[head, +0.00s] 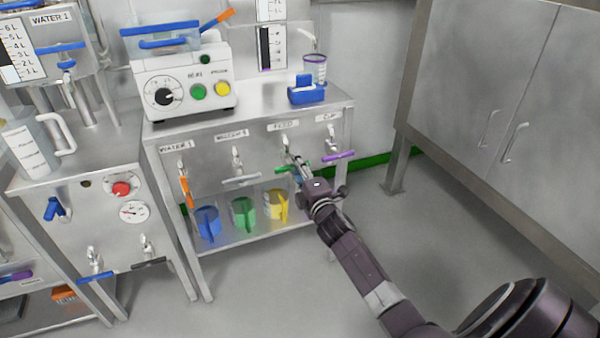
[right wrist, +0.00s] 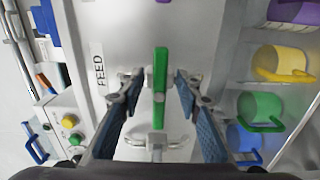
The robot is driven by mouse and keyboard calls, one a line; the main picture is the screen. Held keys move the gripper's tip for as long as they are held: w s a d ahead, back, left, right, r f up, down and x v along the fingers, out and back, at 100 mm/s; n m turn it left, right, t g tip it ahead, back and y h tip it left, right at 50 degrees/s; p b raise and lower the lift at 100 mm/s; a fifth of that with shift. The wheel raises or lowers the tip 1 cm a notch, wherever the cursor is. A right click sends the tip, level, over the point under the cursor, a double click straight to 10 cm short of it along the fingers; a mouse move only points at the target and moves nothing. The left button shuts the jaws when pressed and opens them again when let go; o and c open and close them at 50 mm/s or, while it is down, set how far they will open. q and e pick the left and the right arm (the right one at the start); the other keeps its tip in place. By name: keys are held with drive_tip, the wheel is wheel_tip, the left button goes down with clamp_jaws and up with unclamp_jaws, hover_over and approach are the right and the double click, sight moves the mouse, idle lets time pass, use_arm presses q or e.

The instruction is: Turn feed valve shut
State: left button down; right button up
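The feed valve has a green bar handle (head: 280,169) below the FEED label (head: 283,125) on the steel bench front. The handle lies roughly level, crosswise to its spout. In the right wrist view the green handle (right wrist: 160,75) runs parallel to the FEED lettering (right wrist: 99,70). My right gripper (head: 297,161) is at this valve and partly hides it in the head view. In the right wrist view its fingers (right wrist: 157,76) are open, one on each side of the handle, with a gap on both sides. My left gripper is not in view.
Neighbouring valves have orange (head: 186,191), grey (head: 242,181) and purple (head: 338,157) handles. Blue (head: 208,222), green (head: 243,212) and yellow (head: 276,205) jugs stand on the shelf below. A sealer-like machine (head: 182,80) sits on top. Floor is clear toward the cabinet (head: 495,110).

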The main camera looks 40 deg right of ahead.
drive_tip(key=v, duration=1.2)
drive_tip(key=shift+f, duration=0.1)
